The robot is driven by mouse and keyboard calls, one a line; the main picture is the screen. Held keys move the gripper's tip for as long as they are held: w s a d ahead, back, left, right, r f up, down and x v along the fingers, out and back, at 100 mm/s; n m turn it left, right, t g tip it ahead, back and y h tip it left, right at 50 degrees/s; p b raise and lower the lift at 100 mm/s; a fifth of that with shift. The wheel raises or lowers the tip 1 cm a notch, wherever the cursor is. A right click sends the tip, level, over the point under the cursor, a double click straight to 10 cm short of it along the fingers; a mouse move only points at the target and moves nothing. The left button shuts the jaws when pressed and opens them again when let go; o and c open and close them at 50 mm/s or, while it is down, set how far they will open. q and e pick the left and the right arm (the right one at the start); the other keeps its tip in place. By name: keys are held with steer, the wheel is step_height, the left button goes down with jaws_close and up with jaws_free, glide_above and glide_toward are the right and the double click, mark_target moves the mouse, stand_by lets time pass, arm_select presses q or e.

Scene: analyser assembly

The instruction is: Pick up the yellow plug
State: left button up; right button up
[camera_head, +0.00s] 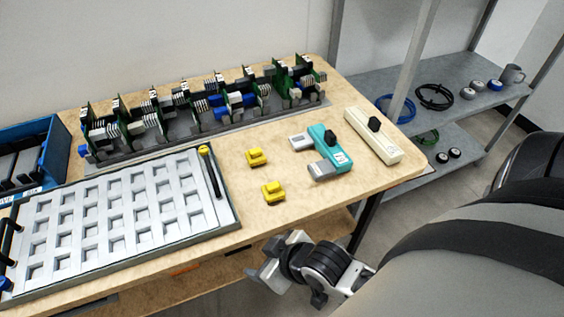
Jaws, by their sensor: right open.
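Two yellow plugs lie on the wooden table: one yellow plug (257,157) farther back, the other yellow plug (273,190) nearer the front edge. Both lie apart from other things, between the white tray and the teal device. My right gripper (272,257) is open and empty. It is in front of the table's front edge, below the nearer plug in the picture, and touches neither plug. My left gripper does not show.
A white compartment tray (232,222) fills the table's left front. A rack of green boards (205,115) stands behind. A teal device (330,148) and a cream block (372,136) lie right of the plugs. A grey shelf (455,110) stands at right. The table around the plugs is clear.

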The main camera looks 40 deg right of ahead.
steer(key=w+r+n+g+b, duration=0.1)
steer(key=w+r+n+g, duration=0.1)
steer(key=n, duration=0.4)
steer(key=w+r+n+g+b, duration=0.1)
steer(key=w+r+n, duration=0.1)
steer(key=n, duration=0.4)
steer(key=w+r+n+g+b, duration=0.1)
steer(key=w+r+n+g, duration=0.1)
steer(key=r+n, duration=0.2)
steer(key=shift+w+a+r+n+g, duration=0.1)
steer(key=shift+w+a+n+g, duration=0.1)
steer(key=shift+n, duration=0.4)
steer(key=shift+w+a+n+g, duration=0.1)
steer(key=shift+a+n, duration=0.05)
steer(key=shift+n, duration=0.45)
steer(key=w+d+r+n+g+h, duration=0.1)
steer(key=w+d+r+n, duration=0.25)
steer(key=n, duration=0.25)
step_height(320, 180, up, 7)
steer(key=n+g+h, duration=0.1)
steer(key=n, duration=0.4)
glide_above(272, 183)
steer(key=f, duration=0.6)
steer(key=f+b, duration=0.1)
steer(key=f, duration=0.2)
steer(key=shift+d+f, duration=0.2)
steer(key=shift+d, duration=0.15)
steer(key=f, duration=0.5)
steer(key=shift+a+f, duration=0.3)
steer(key=shift+a, duration=0.1)
